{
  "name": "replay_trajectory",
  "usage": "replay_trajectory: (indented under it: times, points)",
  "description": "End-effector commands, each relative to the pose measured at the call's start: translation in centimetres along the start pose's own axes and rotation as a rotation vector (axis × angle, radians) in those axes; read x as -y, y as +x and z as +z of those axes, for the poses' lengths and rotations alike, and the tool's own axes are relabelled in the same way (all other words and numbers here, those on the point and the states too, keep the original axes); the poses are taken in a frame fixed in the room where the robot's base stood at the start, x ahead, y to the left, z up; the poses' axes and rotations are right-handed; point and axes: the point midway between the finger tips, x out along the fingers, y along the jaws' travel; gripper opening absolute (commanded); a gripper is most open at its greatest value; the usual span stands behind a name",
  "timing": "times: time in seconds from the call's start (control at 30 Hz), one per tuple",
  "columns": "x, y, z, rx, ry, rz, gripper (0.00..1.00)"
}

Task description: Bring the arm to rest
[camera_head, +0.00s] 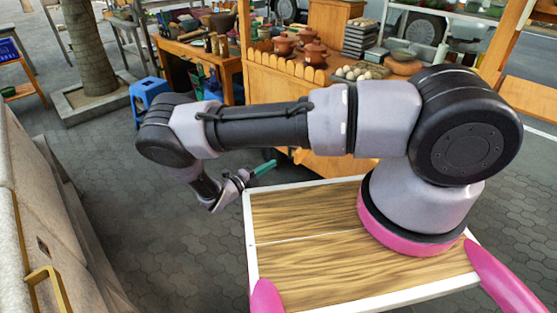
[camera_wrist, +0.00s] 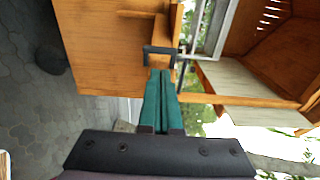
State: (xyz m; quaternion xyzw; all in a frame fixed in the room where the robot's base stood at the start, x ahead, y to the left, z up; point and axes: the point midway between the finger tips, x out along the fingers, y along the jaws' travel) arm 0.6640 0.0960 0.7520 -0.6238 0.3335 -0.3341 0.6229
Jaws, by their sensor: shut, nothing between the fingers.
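The gripper hangs in the air, apart from the stall.
A wooden stall (camera_head: 272,82) with clay pots (camera_head: 315,53) stands ahead. A blue stool (camera_head: 148,97) and a tree trunk (camera_head: 84,45) are at the left rear. A pale wall-like block (camera_head: 45,190) runs along the left. Open paving (camera_head: 165,240) lies between it and my base.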

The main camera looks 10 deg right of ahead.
Motion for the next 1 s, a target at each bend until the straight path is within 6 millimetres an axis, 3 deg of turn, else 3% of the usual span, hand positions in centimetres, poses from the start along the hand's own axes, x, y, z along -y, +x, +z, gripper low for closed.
replay_trajectory:
  times: [0.23, 0.37, 0.57, 1.0]
  points:
    - [0.0, -1.2, -0.3, -0.008, 0.0, -0.001, 0.0]
    - [1.3, -1.0, -0.1, -0.057, 0.061, 0.033, 0.0]
    - [7.2, 0.0, 0.3, -0.288, 0.354, 0.167, 0.0]
    - [23.2, 3.1, -1.5, -0.96, 1.157, 0.338, 0.0]
